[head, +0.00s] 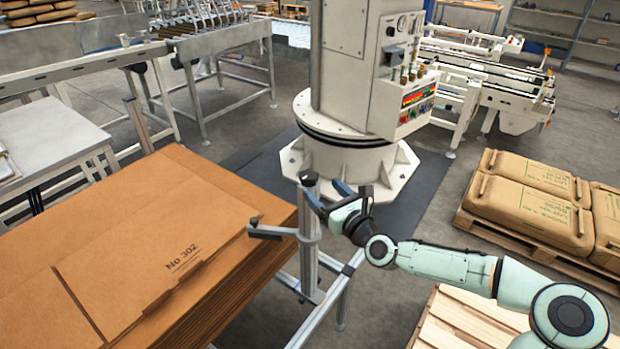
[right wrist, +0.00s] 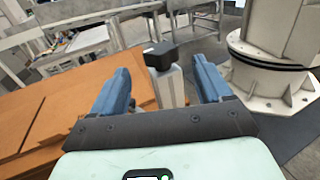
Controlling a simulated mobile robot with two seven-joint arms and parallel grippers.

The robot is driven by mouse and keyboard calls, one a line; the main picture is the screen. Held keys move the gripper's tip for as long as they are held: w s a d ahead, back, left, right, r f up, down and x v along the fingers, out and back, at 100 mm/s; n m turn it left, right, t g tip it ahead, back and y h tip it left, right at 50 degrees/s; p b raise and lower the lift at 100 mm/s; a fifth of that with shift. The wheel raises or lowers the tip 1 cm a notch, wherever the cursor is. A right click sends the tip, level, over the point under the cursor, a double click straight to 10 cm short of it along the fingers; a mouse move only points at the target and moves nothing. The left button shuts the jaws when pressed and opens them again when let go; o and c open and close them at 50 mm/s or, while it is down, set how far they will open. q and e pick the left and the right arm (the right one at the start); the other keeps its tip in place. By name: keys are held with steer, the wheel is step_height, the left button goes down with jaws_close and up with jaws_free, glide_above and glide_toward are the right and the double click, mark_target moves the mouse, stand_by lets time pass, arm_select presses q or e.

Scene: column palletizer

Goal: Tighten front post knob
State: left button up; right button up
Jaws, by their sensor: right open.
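The front post (head: 309,250) is an upright grey metal post at the right edge of the cardboard stack, with a grey side arm (head: 270,232) reaching left over the cardboard. A dark cap (head: 308,178) tops it. In the right wrist view the black cap (right wrist: 160,55) and pale post (right wrist: 170,86) appear between the two blue fingers, beyond their tips or level with them; I cannot tell which. My right gripper (head: 322,194) is open beside the post's top, with nothing gripped. My left gripper is not in view.
The flat cardboard stack (head: 120,240) lies left of the post. The white palletizer column (head: 345,150) with its control box (head: 410,105) stands behind my gripper. Brown sacks (head: 528,190) lie on a pallet at right. Slatted wood (head: 465,325) is below my right arm.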

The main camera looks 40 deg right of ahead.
mark_target(314, 182)
steer(key=w, duration=0.7)
steer(key=shift+w+d, duration=0.2)
steer(key=shift+d, duration=0.15)
steer(key=c, duration=0.9)
